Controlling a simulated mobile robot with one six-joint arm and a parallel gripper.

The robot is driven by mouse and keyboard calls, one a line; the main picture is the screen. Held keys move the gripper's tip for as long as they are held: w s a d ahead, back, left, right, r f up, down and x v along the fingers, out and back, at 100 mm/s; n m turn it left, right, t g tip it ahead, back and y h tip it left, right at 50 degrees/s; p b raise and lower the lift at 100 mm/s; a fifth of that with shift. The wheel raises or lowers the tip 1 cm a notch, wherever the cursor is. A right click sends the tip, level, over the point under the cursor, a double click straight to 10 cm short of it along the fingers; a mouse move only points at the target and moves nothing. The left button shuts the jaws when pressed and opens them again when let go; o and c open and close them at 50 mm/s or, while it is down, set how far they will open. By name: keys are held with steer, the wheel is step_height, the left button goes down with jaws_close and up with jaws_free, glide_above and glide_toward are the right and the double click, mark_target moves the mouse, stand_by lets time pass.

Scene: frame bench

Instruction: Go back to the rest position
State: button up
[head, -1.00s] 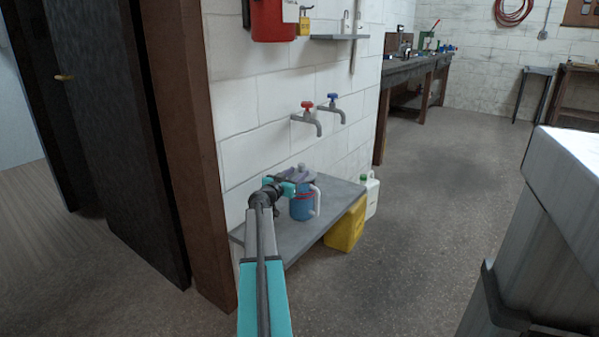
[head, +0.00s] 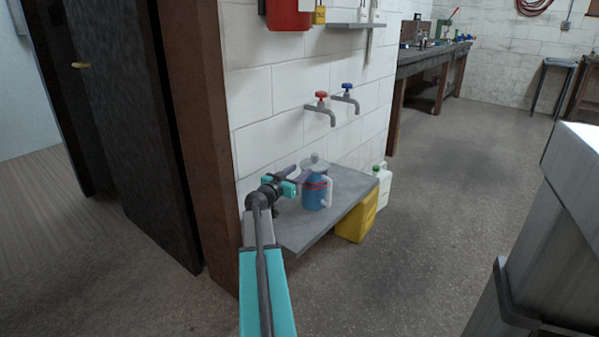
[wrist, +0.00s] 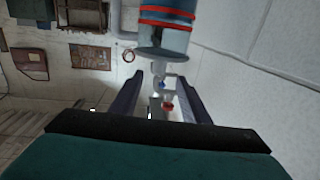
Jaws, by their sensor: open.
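My gripper (head: 297,178) is at the left part of the grey wall shelf in the head view, just left of a blue jug. The jug (head: 315,188) has a grey lid, red bands and a white handle, and stands upright on the shelf. In the wrist view my gripper (wrist: 158,97) shows two dark fingers spread apart with nothing between them. The jug (wrist: 166,35) is at the top of that view, beyond the fingers. The fingers look apart from the jug.
The grey shelf (head: 300,239) is below two taps, one red (head: 320,97) and one blue (head: 347,88). A yellow container (head: 356,222) and a white canister (head: 384,188) stand by it. A brown door post (head: 200,130) is at left. Open floor (head: 430,220) lies right.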

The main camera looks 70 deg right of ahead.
stand_by(0.7)
